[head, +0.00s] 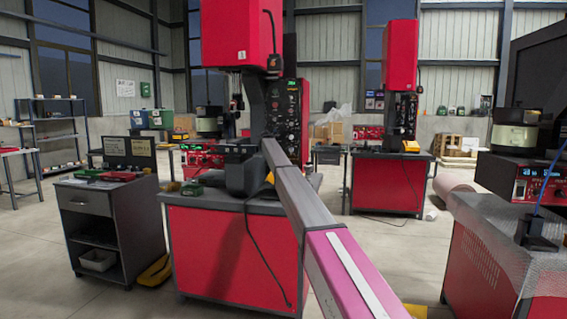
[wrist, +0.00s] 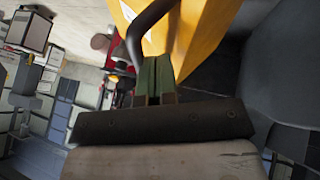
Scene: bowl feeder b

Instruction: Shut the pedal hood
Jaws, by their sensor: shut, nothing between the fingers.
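My gripper (wrist: 156,66) is shut and empty in the wrist view, its two greenish fingers together. Just beyond the fingertips stands a large yellow-orange body (wrist: 205,35) with a white label, probably the pedal hood; I cannot tell whether the fingers touch it. A dark curved tube or bar passes beside the fingers, in front of the yellow body. How far the hood is open cannot be made out. In the head view my gripper cannot be made out. A yellow pedal-like thing (head: 155,272) lies on the floor left of the red bench.
A red bench (head: 235,255) with a tall red machine (head: 237,35) stands in the middle. A dark cabinet (head: 110,225) is at left. Another red bench (head: 490,265) is at right. Open floor (head: 385,255) lies between the benches, with a cable on it.

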